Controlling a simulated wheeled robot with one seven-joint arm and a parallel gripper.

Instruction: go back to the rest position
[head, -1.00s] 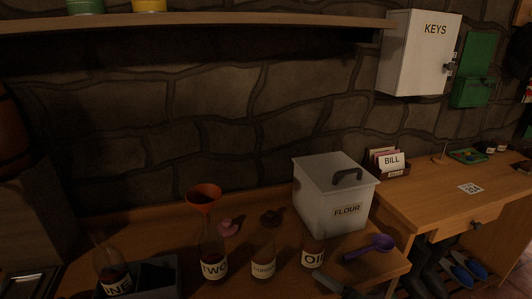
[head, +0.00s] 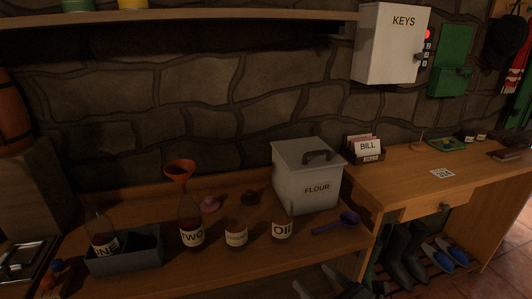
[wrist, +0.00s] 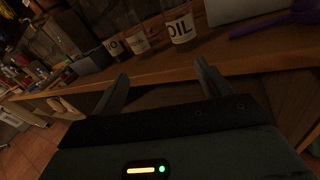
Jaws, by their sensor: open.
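My gripper (wrist: 162,84) is open in the wrist view, its two dark fingers apart with nothing between them. It is in front of the wooden bench's front edge (wrist: 150,76). Beyond the fingers stand the OIL bottle (wrist: 181,28) and other labelled bottles. In the head view, dark parts of my gripper show low at the bottom edge, below the bench. The bench holds the OIL bottle (head: 282,224), the TWO bottle (head: 191,232) with an orange funnel (head: 180,172) in its neck, and the ONE bottle (head: 103,240) in a grey tray (head: 135,262).
A FLOUR bin (head: 312,186) and a purple scoop (head: 340,224) are at the bench's right end. A desk (head: 415,190) with a BILL box (head: 367,150) adjoins on the right. A shelf (head: 200,16) and the KEYS cabinet (head: 390,45) are above. Boots and blue shoes (head: 445,250) are below.

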